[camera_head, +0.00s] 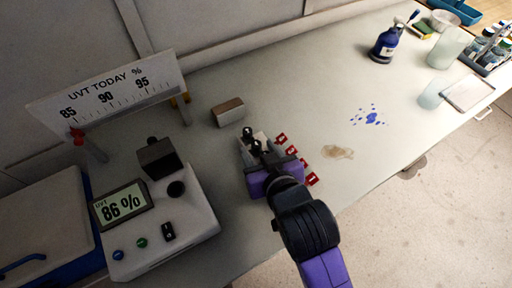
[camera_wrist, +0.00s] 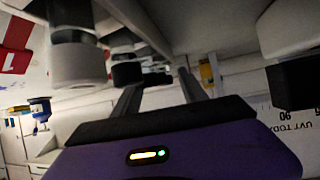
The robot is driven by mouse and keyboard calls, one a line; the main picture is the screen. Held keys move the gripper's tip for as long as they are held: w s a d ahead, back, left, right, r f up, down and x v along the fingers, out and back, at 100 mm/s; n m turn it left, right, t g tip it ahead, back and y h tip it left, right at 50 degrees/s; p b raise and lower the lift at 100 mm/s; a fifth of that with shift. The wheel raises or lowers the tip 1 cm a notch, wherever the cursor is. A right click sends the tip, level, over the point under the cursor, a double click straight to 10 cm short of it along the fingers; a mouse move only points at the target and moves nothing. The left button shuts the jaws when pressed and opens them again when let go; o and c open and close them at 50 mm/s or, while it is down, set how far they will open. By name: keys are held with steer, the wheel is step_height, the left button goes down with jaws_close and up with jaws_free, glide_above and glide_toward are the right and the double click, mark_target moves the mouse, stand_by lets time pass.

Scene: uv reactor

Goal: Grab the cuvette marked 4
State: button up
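Red number tags run beside a pale rack (camera_head: 245,155); the tag marked 4 (camera_head: 281,139) is at its far end and the tag marked 1 (camera_head: 312,179) at its near end. My gripper (camera_head: 256,146) is over the rack and hides much of it. Small dark-topped items show at the gripper's fingers; I cannot tell which is cuvette 4. In the wrist view, the fingers of my gripper (camera_wrist: 160,84) stand apart. Dark round caps (camera_wrist: 128,73) show at and between the fingertips. I see no firm grip on any cuvette.
The UVT meter (camera_head: 165,225) reads 86 % at left, below the UVT TODAY scale board (camera_head: 108,92). A small brown-and-white block (camera_head: 228,112) lies behind the rack. Blue drops (camera_head: 371,118) and a brown stain (camera_head: 338,152) mark the bench. A blue bottle (camera_head: 386,42) stands farther right.

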steer(key=shift+x, duration=1.4)
steer(key=shift+w+d, duration=0.1)
steer(key=shift+r, duration=0.1)
steer(key=shift+c, duration=0.2)
jaws_close()
